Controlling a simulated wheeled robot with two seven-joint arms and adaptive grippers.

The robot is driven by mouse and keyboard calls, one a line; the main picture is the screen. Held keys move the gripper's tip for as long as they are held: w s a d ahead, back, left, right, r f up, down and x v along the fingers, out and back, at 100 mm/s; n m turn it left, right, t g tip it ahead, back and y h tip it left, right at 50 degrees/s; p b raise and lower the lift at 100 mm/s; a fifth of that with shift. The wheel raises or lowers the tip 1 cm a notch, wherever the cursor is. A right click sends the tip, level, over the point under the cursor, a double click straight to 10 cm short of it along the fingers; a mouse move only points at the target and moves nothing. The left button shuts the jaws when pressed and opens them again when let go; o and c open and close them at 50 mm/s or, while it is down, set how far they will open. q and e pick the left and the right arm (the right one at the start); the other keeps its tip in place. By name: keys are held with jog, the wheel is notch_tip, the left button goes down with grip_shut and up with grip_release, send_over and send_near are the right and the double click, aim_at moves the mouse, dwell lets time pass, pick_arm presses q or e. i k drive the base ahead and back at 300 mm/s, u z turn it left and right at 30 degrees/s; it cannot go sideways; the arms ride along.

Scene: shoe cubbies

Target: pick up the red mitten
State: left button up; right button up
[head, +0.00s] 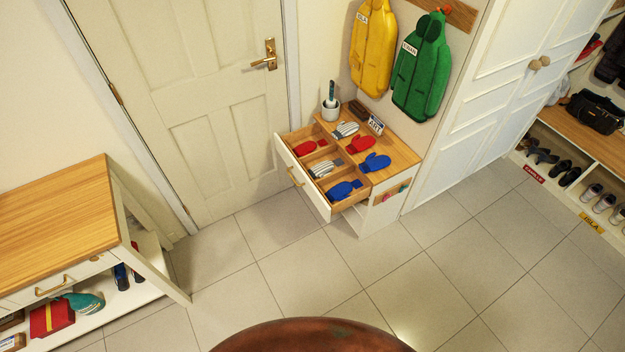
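Two red mittens show in the head view. One red mitten (305,148) lies in the far-left compartment of the open drawer (306,186). The other red mitten (361,145) lies on the wooden top of the small white cabinet (400,155), between a striped mitten (345,129) and a blue mitten (375,161). The drawer also holds a striped mitten (325,169) in its middle and a blue mitten (344,189) at the near end. Neither of my grippers is in view.
A wood-topped bench (55,225) stands at the left. A pot (331,109) and a name tag (376,124) are on the cabinet. Yellow (372,50) and green (419,70) coats hang above. The tiled floor (300,270) before the drawer is clear.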

aim_at(358, 143)
jog(key=u, duration=0.35)
jog(key=i, duration=0.4)
jog(key=u, duration=0.7)
jog(key=i, duration=1.45)
jog(key=z, duration=1.3)
jog(key=i, duration=0.55)
jog(key=z, duration=0.5)
